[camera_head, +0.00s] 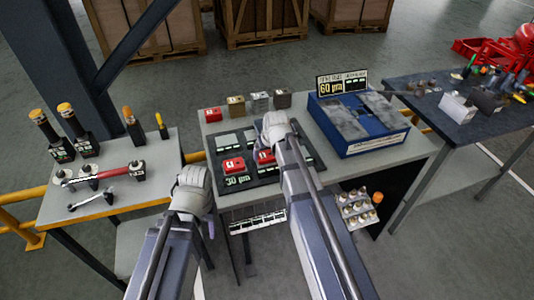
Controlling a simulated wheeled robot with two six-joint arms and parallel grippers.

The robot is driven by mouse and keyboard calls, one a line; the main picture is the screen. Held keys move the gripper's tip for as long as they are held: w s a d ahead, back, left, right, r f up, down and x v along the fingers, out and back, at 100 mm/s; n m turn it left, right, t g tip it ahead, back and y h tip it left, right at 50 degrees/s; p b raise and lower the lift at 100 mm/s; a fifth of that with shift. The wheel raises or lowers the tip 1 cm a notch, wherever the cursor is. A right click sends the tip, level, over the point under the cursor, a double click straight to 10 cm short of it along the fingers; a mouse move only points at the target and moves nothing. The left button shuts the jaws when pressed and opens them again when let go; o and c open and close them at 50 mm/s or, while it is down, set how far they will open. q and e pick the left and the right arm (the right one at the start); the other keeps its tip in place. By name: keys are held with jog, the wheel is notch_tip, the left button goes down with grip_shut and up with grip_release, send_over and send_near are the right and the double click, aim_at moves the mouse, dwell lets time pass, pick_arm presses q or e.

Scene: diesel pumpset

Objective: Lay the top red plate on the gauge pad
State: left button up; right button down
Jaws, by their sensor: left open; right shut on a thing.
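My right gripper (268,146) is over the dark mat on the middle table, its fingers mostly hidden behind its own hand and arm. It is shut on what appears to be a red plate (265,157), partly covered by the arm. Another red plate (233,165) lies on the dark mat (250,179), above a "30 µm" label. Which area is the gauge pad I cannot tell. My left gripper (208,222) is open and empty at the table's front left edge.
A blue case (352,146) with grey plates stands right of the mat, with a "60 µm" sign (341,84) behind it. The left table (135,200) holds tools; the dark right table (430,108) holds small parts.

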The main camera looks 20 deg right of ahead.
jog(key=shift+f+b, duration=0.35)
jog(key=shift+f, duration=0.1)
grip_release()
jog(key=shift+r, duration=0.15)
jog(key=p+v, duration=0.7)
jog(key=shift+s+r, duration=0.25)
jog(key=shift+r, duration=0.1)
